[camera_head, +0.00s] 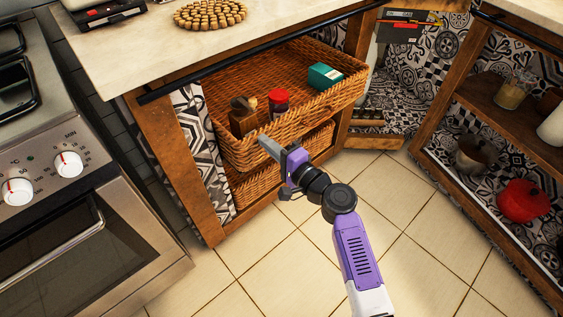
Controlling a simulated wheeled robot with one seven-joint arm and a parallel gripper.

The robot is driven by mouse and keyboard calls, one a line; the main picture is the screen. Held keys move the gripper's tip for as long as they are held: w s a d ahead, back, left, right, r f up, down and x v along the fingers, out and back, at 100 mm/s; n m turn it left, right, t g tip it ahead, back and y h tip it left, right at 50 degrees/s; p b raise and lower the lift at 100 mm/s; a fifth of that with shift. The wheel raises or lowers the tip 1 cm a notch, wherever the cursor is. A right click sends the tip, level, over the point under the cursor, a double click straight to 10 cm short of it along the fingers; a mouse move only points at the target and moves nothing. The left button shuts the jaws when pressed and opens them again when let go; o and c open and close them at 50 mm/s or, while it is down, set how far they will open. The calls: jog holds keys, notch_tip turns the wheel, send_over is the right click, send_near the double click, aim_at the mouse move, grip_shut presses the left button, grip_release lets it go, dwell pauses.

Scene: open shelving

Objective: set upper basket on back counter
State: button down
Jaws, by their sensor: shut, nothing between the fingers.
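The upper basket (335,97) is woven brown wicker and juts out of the open shelving under the counter. It holds a teal box (325,76), a red-lidded jar (279,101) and a brown container (242,120). A lower wicker basket (262,179) sits beneath it. My gripper (268,145) is shut and empty, in front of the upper basket's near left corner; I cannot tell whether it touches the rim. The counter (175,43) above has a pale stone top. Part of the upper basket's front is hidden behind my gripper.
A round beaded trivet (210,14) and a dark appliance (103,10) stand on the counter. A stove (75,170) is at the left. Shelving at the right holds a red pot (523,200) and a metal pot (474,155). A dark rail (225,66) runs along the counter edge. The tiled floor is clear.

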aim_at(243, 123)
jog(key=b+x, duration=0.6)
jog(key=x, duration=0.3)
jog(key=shift+w+a+f, duration=0.15)
jog(key=shift+w+a, duration=0.05)
jog(key=shift+w+a+r, duration=0.2)
jog(key=shift+w+r, duration=0.05)
jog(key=shift+a, duration=0.1)
jog(key=shift+s, duration=0.1)
